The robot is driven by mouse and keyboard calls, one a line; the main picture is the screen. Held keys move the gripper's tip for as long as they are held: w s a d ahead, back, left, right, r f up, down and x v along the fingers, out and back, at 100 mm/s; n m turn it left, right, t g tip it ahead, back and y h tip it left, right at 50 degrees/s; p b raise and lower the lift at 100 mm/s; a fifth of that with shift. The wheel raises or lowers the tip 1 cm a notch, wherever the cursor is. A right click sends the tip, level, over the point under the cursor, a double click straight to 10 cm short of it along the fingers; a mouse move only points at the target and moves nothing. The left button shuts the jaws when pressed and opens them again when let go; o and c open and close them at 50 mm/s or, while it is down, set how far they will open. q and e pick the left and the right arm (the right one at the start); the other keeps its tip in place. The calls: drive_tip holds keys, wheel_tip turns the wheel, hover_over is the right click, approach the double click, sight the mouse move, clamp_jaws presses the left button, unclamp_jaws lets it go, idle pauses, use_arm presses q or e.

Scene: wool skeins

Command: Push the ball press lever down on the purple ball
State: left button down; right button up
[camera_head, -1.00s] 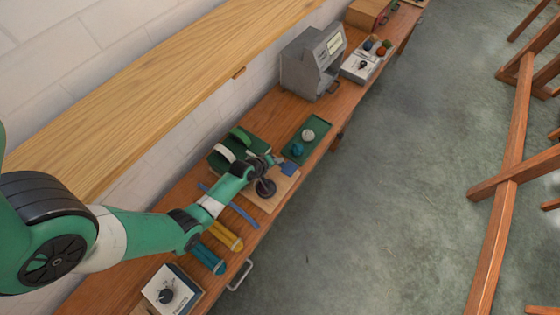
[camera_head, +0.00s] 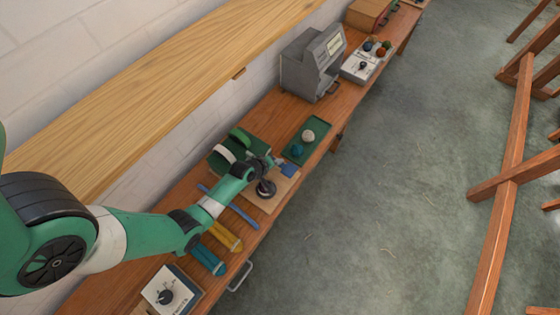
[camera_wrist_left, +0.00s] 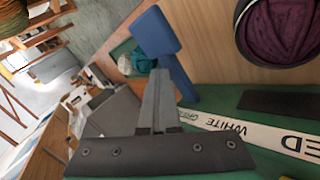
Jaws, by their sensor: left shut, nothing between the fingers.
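The purple ball (camera_wrist_left: 282,30) sits inside a dark round cup with a pale rim at the upper right of the left wrist view. In the head view the ball and cup (camera_head: 265,188) show small and dark on a wooden board. The blue lever handle (camera_wrist_left: 155,32) is just beyond my fingertips in the wrist view; it also shows in the head view (camera_head: 289,170). My left gripper (camera_wrist_left: 160,72) is shut and empty. Its fingertips overlap the blue lever in the picture; I cannot tell whether they touch. My right gripper is not in view.
A green tray (camera_head: 293,152) with a white ball (camera_head: 308,136) and a teal ball (camera_head: 297,150) lies beyond the press. A grey machine (camera_head: 312,62) stands farther along the bench. Yellow and blue rolls (camera_head: 226,236) lie nearer.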

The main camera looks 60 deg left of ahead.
use_arm(q)
drive_tip(key=shift+s+a+r+p, duration=0.1)
drive_tip(key=shift+a+r+p, duration=0.05)
drive_tip(key=shift+r+p, duration=0.45)
drive_tip(key=shift+s+a+r+p, duration=0.15)
drive_tip(key=shift+r+p, duration=0.25)
drive_tip(key=shift+r, duration=0.25)
drive_tip(key=r+p, duration=0.1)
drive_tip(key=a+r+p, duration=0.1)
drive_tip(key=r+p, duration=0.2)
drive_tip(key=shift+s+a+r, duration=0.2)
drive_tip(key=shift+s+r, duration=0.1)
drive_tip(key=shift+r, duration=0.1)
